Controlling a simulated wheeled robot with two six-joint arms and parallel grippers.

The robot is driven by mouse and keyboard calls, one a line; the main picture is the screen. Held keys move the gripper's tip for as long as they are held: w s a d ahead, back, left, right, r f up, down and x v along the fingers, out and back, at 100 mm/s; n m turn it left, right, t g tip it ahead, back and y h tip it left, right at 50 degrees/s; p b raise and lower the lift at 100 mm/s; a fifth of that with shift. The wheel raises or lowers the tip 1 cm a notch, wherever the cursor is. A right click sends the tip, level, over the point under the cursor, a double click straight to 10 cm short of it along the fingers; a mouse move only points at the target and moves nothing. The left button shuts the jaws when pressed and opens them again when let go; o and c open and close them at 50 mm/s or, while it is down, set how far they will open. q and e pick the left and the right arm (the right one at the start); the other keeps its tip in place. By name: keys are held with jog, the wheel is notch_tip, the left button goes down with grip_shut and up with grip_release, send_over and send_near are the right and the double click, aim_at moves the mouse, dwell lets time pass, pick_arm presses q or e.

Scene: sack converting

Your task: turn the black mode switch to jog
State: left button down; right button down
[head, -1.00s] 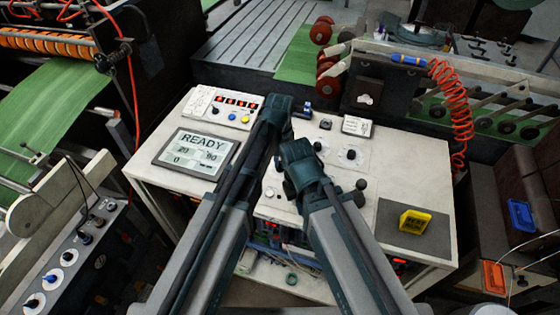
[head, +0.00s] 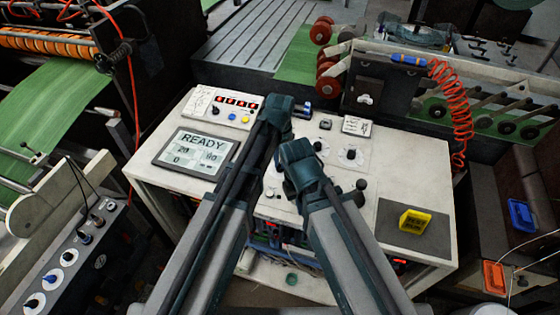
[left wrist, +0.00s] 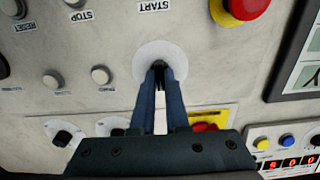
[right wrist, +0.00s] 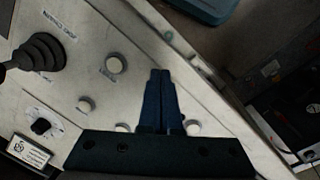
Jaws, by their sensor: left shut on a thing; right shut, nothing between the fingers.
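The black mode switch (left wrist: 160,76) sits on a round white plate (left wrist: 146,58) on the pale console, in the left wrist view. The fingers of my left gripper (left wrist: 163,73) are shut on it. They cover most of the knob, so I cannot tell which way it points, and no jog label is readable. In the head view my left gripper (head: 283,128) reaches down to the console, and its own wrist hides the switch. My right gripper (right wrist: 160,75) is shut and empty above the console, nearer its front edge; it also shows in the head view (head: 291,186).
A red mushroom button (left wrist: 246,7) and the START, STOP and RESET controls lie close to my left fingers. A READY screen (head: 196,153) is on the left. A yellow block (head: 415,221) stands on a dark mat (head: 398,243) at right. My two arms are close together.

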pick_arm(q)
jog(key=c, duration=0.9)
grip_release()
pick_arm(e)
jog(key=shift+r, duration=0.1)
pick_arm(q)
notch_tip(320, 180, up, 14)
jog(key=p, duration=1.4)
pick_arm(e)
notch_tip(320, 180, up, 14)
pick_arm(q)
jog(key=shift+f, duration=0.1)
pick_arm(e)
jog(key=shift+f, duration=0.2)
